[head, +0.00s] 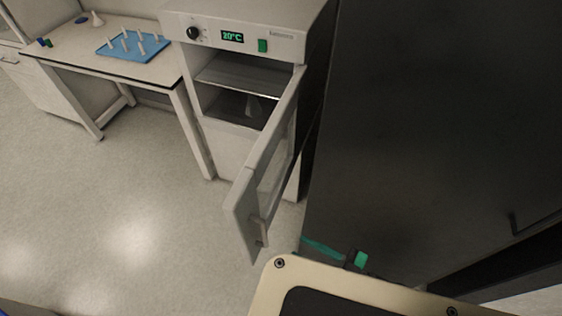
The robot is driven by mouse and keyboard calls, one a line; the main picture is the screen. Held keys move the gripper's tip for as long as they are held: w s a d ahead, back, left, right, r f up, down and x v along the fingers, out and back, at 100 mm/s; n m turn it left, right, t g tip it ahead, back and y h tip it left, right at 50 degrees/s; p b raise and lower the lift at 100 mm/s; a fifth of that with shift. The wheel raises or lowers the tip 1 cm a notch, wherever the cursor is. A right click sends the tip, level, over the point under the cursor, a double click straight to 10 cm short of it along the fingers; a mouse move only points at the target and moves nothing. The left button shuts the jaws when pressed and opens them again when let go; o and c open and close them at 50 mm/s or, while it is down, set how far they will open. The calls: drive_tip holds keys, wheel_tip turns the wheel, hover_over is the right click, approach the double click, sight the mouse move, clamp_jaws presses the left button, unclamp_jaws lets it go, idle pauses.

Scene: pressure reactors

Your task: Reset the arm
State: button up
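My gripper is not visible in the head view. A beige, bolted part with a dark inset fills the bottom edge; it looks like part of my own body, and no fingers show on it. I cannot tell whether my gripper is open or shut, or whether it holds anything.
A white oven (237,23) reads 20°C. Its door (262,172) stands open toward me. Left, a table (150,73) carries a blue mat (118,50) with several white pieces. A large dark surface (430,130) blocks the right. Left floor is clear.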

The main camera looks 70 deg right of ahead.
drive_tip(key=w+a+n+y, duration=0.1)
drive_tip(key=w+a, duration=0.2)
drive_tip(key=a, duration=0.6)
drive_tip(key=w+a+n+g+y, duration=0.1)
drive_tip(key=w+a, duration=0.3)
drive_tip(key=a, duration=0.6)
drive_tip(key=w+a+g+y, duration=0.1)
drive_tip(key=w+a, duration=0.3)
drive_tip(key=a, duration=0.5)
drive_tip(key=shift+a+r+n+y, duration=0.35)
drive_tip(key=shift+a+n+y, duration=0.05)
drive_tip(key=shift+y, duration=0.3)
drive_tip(key=shift+d, duration=0.1)
